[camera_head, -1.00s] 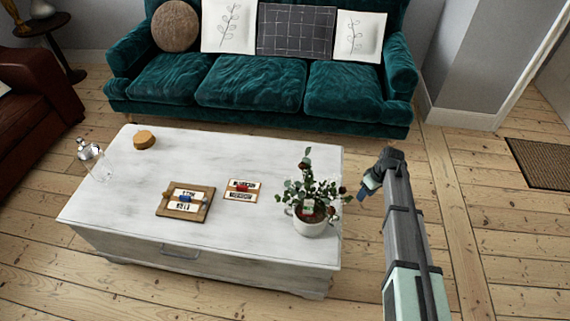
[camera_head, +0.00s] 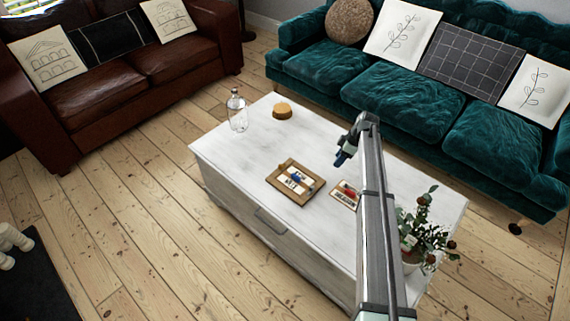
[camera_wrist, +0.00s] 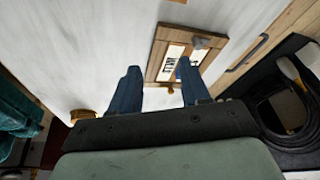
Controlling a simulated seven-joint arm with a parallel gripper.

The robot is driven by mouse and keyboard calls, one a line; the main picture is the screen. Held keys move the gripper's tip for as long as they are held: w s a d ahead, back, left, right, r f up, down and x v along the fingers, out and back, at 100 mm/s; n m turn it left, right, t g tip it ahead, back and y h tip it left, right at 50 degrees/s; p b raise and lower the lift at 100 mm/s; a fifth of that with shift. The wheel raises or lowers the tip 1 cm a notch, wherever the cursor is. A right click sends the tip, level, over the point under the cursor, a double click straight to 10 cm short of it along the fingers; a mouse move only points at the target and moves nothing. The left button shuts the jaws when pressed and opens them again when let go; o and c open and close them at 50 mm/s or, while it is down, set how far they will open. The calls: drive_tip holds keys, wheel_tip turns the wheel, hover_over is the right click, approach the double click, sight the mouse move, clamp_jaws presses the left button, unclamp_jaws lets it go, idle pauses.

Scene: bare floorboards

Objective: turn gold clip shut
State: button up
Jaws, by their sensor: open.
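A wooden board (camera_head: 277,181) with white lettered labels lies flat on the white table. It also shows in the wrist view (camera_wrist: 153,66), just beyond my fingers. A small gold piece (camera_wrist: 171,89), possibly the gold clip, shows at its near side; whether it is turned open or shut I cannot tell. A blue piece (camera_head: 295,178) and a grey piece (camera_wrist: 203,42) are also on this board. My gripper (camera_head: 343,157) is above the table, to the right of the board in the head view. In the wrist view its two blue fingers (camera_wrist: 158,64) are apart and empty.
A smaller board (camera_head: 342,196) with a red piece lies right of the wooden board, partly behind my arm. A potted plant (camera_head: 425,235) stands at the right end of the table (camera_head: 240,150). A glass bottle (camera_head: 237,112) and round wooden box (camera_head: 282,112) stand at the far end.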

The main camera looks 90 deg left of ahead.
sight(280, 165)
drive_tip(key=s+a+r+n, duration=0.15)
drive_tip(key=s+a, duration=0.25)
drive_tip(key=s, duration=0.5)
drive_tip(key=s+a+n, duration=0.3)
drive_tip(key=s+a, duration=0.1)
drive_tip(key=s, duration=0.5)
drive_tip(key=shift+h, duration=0.3)
drive_tip(key=x, duration=1.3)
drive_tip(key=shift+s+f, duration=0.25)
drive_tip(key=shift+c, duration=0.2)
clamp_jaws()
